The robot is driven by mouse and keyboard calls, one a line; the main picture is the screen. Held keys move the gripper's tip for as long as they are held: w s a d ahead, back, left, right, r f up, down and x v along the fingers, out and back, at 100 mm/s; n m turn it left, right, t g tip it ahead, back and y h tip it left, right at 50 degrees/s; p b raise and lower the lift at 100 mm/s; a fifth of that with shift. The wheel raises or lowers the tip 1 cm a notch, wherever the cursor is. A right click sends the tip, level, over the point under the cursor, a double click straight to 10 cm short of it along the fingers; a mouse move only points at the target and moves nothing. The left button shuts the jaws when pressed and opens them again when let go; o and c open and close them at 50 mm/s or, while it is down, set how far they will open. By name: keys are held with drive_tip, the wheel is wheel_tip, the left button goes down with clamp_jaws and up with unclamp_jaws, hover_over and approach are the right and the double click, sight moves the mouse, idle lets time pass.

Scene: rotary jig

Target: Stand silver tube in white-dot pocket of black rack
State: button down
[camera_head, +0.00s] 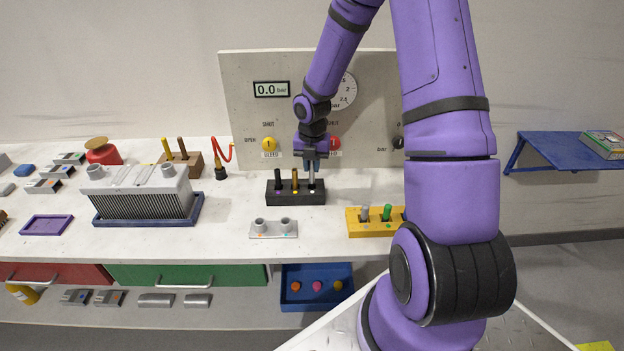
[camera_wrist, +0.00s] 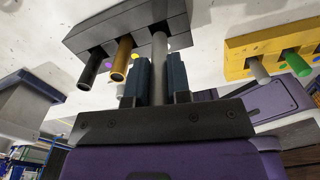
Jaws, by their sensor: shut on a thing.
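The black rack (camera_head: 296,199) stands on the white bench in front of the grey panel. It holds a black tube (camera_head: 278,179) in the purple-dot pocket and a brass tube (camera_head: 295,181) in the yellow-dot pocket. The silver tube (camera_head: 312,179) is upright at the right-hand pocket, above the white dot (camera_head: 312,192). My gripper (camera_head: 311,163) is shut on its upper part from above. In the wrist view the silver tube (camera_wrist: 159,47) runs between the fingers (camera_wrist: 159,72) to the rack (camera_wrist: 185,25); its end appears inside the pocket, its seating depth hidden.
A yellow rack (camera_head: 360,230) with grey and green tubes stands to the right. A grey two-hole block (camera_head: 273,230) lies in front. A finned grey unit (camera_head: 140,196) is to the left. The gauge panel (camera_head: 240,100) rises close behind.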

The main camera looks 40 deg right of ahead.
sight(312, 182)
drive_tip(key=shift+f, duration=2.7)
drive_tip(key=shift+f, duration=0.15)
drive_tip(key=c, duration=1.1)
unclamp_jaws()
drive_tip(key=shift+o, duration=0.2)
